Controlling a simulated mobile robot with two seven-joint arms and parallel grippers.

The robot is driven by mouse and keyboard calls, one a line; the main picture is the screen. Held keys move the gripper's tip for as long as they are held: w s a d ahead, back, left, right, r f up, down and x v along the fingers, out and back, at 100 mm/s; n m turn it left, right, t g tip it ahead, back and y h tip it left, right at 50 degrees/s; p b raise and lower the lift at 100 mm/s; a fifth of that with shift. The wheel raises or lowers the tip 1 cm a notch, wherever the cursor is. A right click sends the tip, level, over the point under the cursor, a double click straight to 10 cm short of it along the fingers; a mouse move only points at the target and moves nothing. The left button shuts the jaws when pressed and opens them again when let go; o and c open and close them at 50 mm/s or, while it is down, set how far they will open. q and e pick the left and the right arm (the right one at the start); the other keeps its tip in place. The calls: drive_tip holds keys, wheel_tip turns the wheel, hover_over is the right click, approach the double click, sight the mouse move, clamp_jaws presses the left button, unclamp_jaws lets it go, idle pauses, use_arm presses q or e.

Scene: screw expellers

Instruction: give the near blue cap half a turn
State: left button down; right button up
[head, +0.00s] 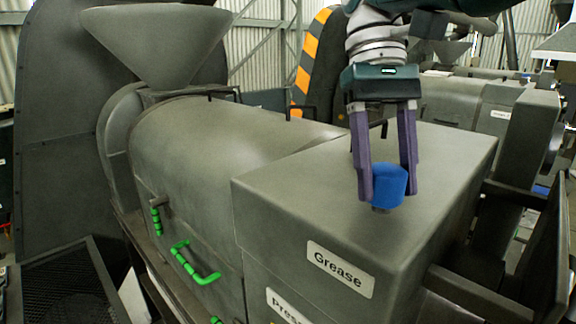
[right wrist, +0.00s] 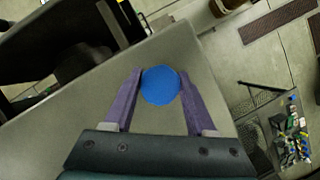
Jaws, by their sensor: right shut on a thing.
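The near blue cap (head: 389,184) sits on top of the grey machine box, above the "Grease" label (head: 340,270). In the right wrist view the blue cap (right wrist: 160,86) shows as a round disc between the fingertips. My right gripper (head: 384,190) comes down from above and is shut on the cap, with one purple finger on each side. The fingers also show in the right wrist view (right wrist: 160,92). My left gripper is in neither view. A second blue cap (head: 549,176) is partly seen at the right edge in the head view.
The grey box top (head: 290,185) around the cap is clear. A large funnel (head: 160,40) stands at the back left. Green handles (head: 195,265) stick out of the machine's side. Dark frame bars (head: 480,295) lie right of the box.

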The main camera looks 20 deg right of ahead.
drive_tip(key=shift+r+m+y+p, duration=0.1)
drive_tip(key=shift+m+y+p, duration=0.55)
drive_tip(key=shift+m, duration=0.55)
drive_tip(key=o, duration=1.4)
drive_tip(key=shift+c, duration=0.2)
drive_tip(key=shift+p, duration=0.3)
